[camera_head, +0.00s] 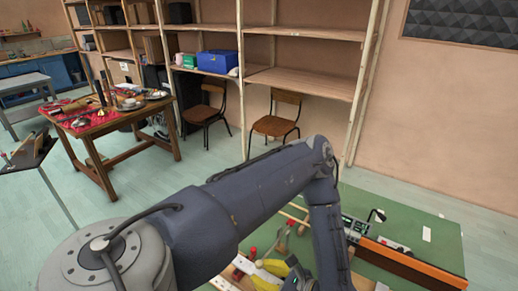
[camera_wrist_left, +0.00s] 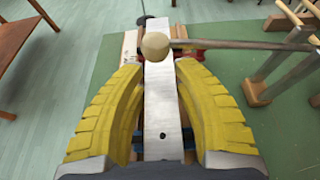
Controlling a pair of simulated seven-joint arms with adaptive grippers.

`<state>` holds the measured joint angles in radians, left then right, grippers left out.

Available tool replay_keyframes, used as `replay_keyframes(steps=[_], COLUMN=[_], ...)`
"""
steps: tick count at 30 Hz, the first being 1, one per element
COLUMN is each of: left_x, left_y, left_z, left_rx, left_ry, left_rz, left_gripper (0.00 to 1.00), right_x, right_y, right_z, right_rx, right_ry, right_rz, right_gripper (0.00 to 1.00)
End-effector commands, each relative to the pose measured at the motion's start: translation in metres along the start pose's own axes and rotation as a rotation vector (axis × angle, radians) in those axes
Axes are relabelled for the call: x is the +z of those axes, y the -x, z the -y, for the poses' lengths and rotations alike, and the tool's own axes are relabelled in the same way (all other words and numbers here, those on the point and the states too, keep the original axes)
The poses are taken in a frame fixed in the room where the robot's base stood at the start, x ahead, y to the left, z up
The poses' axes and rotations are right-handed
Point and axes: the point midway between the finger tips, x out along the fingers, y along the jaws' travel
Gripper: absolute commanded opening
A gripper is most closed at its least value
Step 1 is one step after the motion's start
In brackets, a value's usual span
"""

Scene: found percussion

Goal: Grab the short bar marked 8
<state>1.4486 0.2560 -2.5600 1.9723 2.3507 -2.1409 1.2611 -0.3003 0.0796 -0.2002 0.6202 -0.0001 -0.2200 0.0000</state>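A pale metal bar (camera_wrist_left: 161,115) with a small dark hole near its close end shows in the left wrist view. No number is legible on it. My left gripper (camera_wrist_left: 161,68) has yellow ribbed fingers, one on each side of the bar, with a visible gap between each finger and the bar. It is open around the bar. A mallet's round tan head (camera_wrist_left: 155,46) covers part of the bar towards its far end. In the head view the left gripper's yellow fingers (camera_head: 267,274) show at the bottom, partly hidden by my arm. My right gripper is not visible.
The mallet's stick (camera_wrist_left: 240,44) runs right from its head. Wooden pieces (camera_wrist_left: 262,85) stand to the right. The green mat (camera_head: 432,235) carries a small electronic device (camera_head: 355,226) and a long orange-edged box (camera_head: 410,262) at right.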

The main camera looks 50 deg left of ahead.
Motion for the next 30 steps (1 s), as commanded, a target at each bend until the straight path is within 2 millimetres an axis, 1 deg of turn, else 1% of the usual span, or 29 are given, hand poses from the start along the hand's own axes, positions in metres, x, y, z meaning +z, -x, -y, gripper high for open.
replay_keyframes(steps=[1, 6, 22, 28, 30], left_x=[0.000, 0.000, 0.002, 0.014, 0.011], left_y=[0.000, 0.000, 0.001, 0.007, 0.013], left_z=[0.000, 0.000, 0.000, 0.001, 0.000], left_rx=[0.000, 0.000, 0.000, -0.002, 0.000], left_ry=[0.000, 0.000, 0.000, 0.000, 0.001], left_rz=[0.000, 0.000, 0.000, -0.001, 0.000], left_gripper=[0.19, 0.00, 0.00, 0.00, 0.00], right_x=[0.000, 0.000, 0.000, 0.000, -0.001], right_y=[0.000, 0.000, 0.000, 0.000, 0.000], right_z=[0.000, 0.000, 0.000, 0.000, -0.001], right_rx=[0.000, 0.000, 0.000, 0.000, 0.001], right_ry=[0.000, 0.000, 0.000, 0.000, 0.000], right_rz=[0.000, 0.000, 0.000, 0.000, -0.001], right_gripper=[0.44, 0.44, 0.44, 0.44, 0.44])
